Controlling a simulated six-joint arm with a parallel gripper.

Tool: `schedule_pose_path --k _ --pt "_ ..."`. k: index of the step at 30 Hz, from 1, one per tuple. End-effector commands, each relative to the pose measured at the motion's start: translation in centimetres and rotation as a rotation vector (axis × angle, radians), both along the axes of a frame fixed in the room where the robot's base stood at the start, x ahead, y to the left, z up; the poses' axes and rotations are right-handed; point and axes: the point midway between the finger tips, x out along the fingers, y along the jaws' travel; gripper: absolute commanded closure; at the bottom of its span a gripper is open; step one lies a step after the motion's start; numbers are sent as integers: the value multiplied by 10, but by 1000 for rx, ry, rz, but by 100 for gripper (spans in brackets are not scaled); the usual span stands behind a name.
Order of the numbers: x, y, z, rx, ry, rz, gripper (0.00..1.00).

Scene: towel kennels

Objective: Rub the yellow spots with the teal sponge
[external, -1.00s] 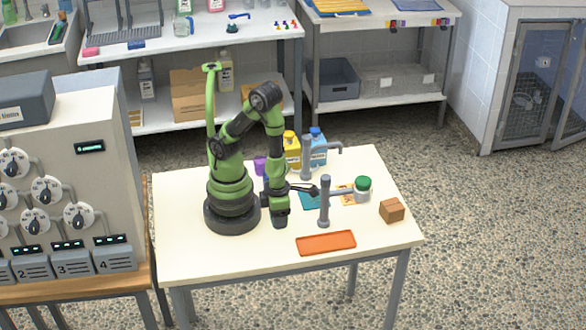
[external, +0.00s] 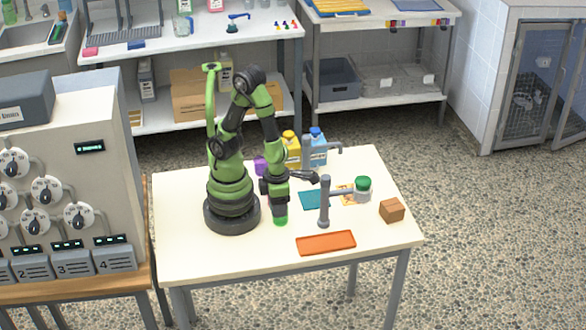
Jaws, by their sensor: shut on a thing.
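My gripper (external: 313,178) is dark and small in the external view. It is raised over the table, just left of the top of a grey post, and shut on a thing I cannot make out. A flat teal piece (external: 312,200) lies on the table below it; I cannot tell whether it is the sponge or a mat. A yellow-orange patterned sheet (external: 347,195) lies to its right, partly behind the post's side arm. Any yellow spots are too small to tell apart.
An orange tray (external: 325,243) and brown block (external: 391,210) sit at the front and right.

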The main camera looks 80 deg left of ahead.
Motion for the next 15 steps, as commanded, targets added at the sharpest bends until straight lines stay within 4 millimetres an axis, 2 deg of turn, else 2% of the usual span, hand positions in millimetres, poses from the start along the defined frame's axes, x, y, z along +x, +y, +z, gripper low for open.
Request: schedule_pose_path --k 3,11,15 --pt "1 -2 30 -12 -9 0 63" --pt "1 -1 78 -10 -7 1 63" --pt "23 13 76 0 0 114 63"
